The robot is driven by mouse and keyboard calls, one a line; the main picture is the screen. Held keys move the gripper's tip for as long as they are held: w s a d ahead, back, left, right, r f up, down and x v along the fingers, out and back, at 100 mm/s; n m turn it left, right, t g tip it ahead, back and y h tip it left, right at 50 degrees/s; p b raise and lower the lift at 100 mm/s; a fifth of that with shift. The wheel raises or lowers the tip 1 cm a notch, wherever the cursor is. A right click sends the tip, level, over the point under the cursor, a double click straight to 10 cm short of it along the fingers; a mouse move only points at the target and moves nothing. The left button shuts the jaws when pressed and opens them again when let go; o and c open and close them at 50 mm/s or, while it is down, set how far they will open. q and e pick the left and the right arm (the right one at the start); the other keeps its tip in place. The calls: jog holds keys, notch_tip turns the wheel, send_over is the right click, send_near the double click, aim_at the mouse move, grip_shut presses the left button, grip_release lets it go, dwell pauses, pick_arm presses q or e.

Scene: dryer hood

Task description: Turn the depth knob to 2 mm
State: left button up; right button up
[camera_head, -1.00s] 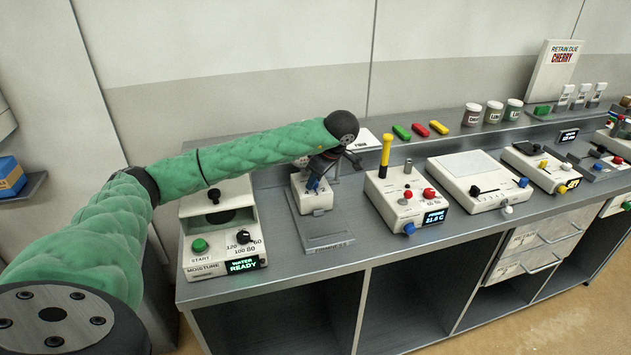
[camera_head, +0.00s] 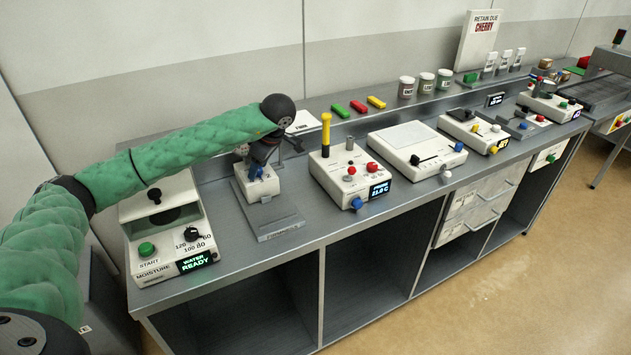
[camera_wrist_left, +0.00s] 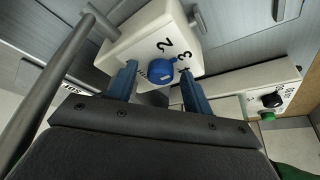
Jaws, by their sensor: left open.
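The depth knob (camera_wrist_left: 160,71) is a round blue knob on the face of a white box (camera_wrist_left: 145,30) in the left wrist view. Printed figures 2 and 3 show beside it; other marks are partly covered by my fingers. I cannot tell which mark the knob points to. My left gripper (camera_head: 256,172) is open, with its blue fingers on either side of the knob; I cannot tell whether they touch it. In the head view the white box (camera_head: 268,189) stands on a grey stand, and the gripper hides the knob. My right gripper is not in view.
A moisture meter (camera_head: 160,265) stands to the left of the stand, and a white box with a yellow-topped lever (camera_head: 326,135) to the right. A grey post (camera_wrist_left: 60,75) runs close to the gripper in the left wrist view. More instruments line the bench (camera_head: 290,228).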

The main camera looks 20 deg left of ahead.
pick_arm(q)
jog(key=shift+r+m+p, duration=0.15)
jog(key=shift+m+p, duration=0.25)
jog(key=m+t+p, duration=0.1)
jog(key=m+p, duration=0.1)
jog(key=p, duration=0.1)
jog(key=m+t+p, duration=0.1)
jog(key=m+p, duration=0.2)
jog(key=m+t+h+p, duration=0.1)
jog(key=m+p, duration=0.1)
jog(key=shift+s+a+r+m+p, duration=0.1)
jog(key=shift+s+m+p, duration=0.25)
jog(key=shift+m+p, duration=0.05)
jog(key=m+p, duration=0.2)
jog(key=p, duration=0.1)
jog(key=shift+a+t+h, duration=0.1)
jog(key=shift+t+h, duration=0.2)
jog(key=b+v, duration=0.5)
jog(key=v, duration=0.2)
jog(key=s+d+n+h, duration=0.2)
jog(key=d+h, duration=0.5)
jog(key=d, duration=0.8)
jog(key=s+d+f+n+h, duration=0.1)
jog(key=s+d+h, duration=0.4)
jog(key=d, duration=1)
jog(key=shift+f+n+h+p, duration=0.2)
jog(key=shift+n+h+p, duration=0.15)
jog(key=shift+n+h, duration=0.6)
jog(key=shift+s+m, duration=0.1)
jog(key=shift+m, duration=0.15)
